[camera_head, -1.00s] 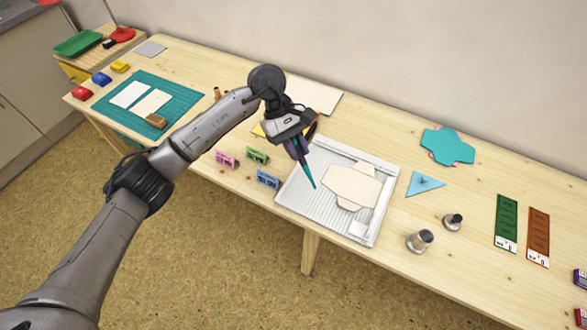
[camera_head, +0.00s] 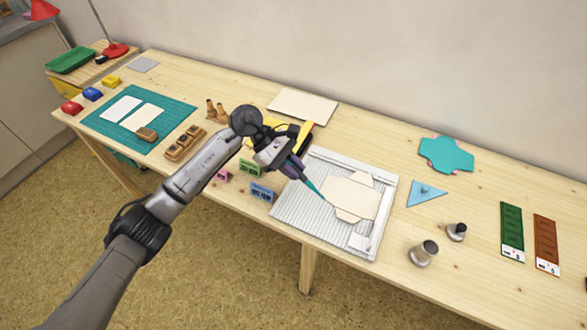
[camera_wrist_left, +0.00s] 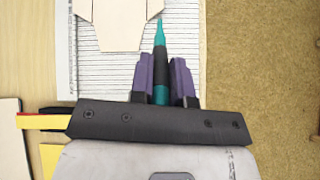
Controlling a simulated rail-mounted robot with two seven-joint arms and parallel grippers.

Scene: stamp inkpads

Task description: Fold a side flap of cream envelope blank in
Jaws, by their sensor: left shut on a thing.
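The cream envelope blank (camera_head: 349,197) lies on the white ridged board (camera_head: 296,215), with its narrower flaps spread flat at its upper and lower edges in the head view. My left gripper (camera_head: 296,169) is shut on a teal pointed tool (camera_head: 314,188) with a dark grip. The tool's tip is at or very near the blank's left edge; I cannot tell whether it touches. In the left wrist view the purple fingers (camera_wrist_left: 161,78) clasp the tool (camera_wrist_left: 159,35), whose tip is beside the blank (camera_wrist_left: 112,18). My right gripper is not in view.
A teal blank (camera_head: 446,154) lies at the back right.

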